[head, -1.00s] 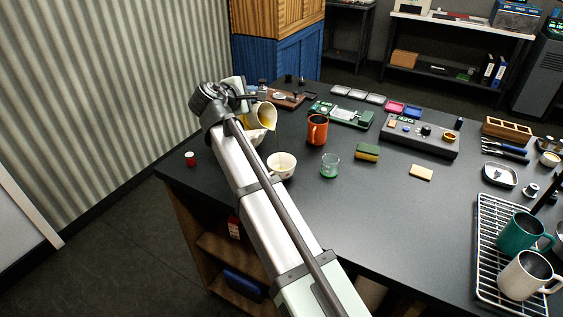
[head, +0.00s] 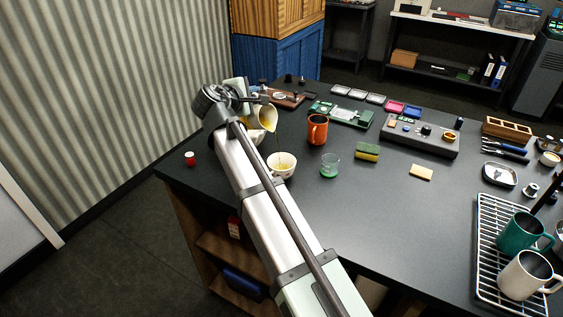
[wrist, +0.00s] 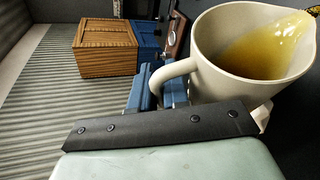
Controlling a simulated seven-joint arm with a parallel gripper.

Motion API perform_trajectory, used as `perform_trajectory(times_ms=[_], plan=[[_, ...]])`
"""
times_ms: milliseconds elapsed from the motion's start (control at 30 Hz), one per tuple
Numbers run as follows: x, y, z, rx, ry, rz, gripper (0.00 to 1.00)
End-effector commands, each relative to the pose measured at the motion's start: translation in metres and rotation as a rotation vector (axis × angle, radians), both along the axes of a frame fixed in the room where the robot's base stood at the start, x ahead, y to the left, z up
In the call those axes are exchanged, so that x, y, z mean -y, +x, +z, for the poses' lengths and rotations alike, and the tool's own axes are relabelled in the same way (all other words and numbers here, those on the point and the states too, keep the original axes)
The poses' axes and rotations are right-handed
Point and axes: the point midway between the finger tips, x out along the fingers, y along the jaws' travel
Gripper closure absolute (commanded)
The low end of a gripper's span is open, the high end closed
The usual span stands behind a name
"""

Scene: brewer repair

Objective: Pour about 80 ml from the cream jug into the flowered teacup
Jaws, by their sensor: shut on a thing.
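The cream jug (head: 265,116) is tilted to the right, and a thin amber stream runs from its lip down into the flowered teacup (head: 279,171). Some amber liquid shows inside the cup, which stands upright on the table. In the wrist view the cream-coloured jug (wrist: 228,82) holds amber liquid that reaches its lip on the right. My gripper (head: 243,101) is shut on the jug, above and to the left of the teacup; its fingertips are mostly hidden in the head view. Blue finger parts show by the jug's handle in the wrist view.
An orange mug (head: 317,130) and a glass with green liquid (head: 329,167) stand right of the teacup. A white bowl-like item (head: 256,136) is partly hidden behind my arm. A red-and-white small item (head: 190,158) sits near the left table edge. The front middle of the table is clear.

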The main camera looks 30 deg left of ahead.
Motion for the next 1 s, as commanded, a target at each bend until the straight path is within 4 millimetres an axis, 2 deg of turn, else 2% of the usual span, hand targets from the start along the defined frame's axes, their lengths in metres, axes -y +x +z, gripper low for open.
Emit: perform_trajectory(times_ms=[1000], plan=[[0.0072,-0.0012,-0.0010,0.016,0.086,0.000,1.00]])
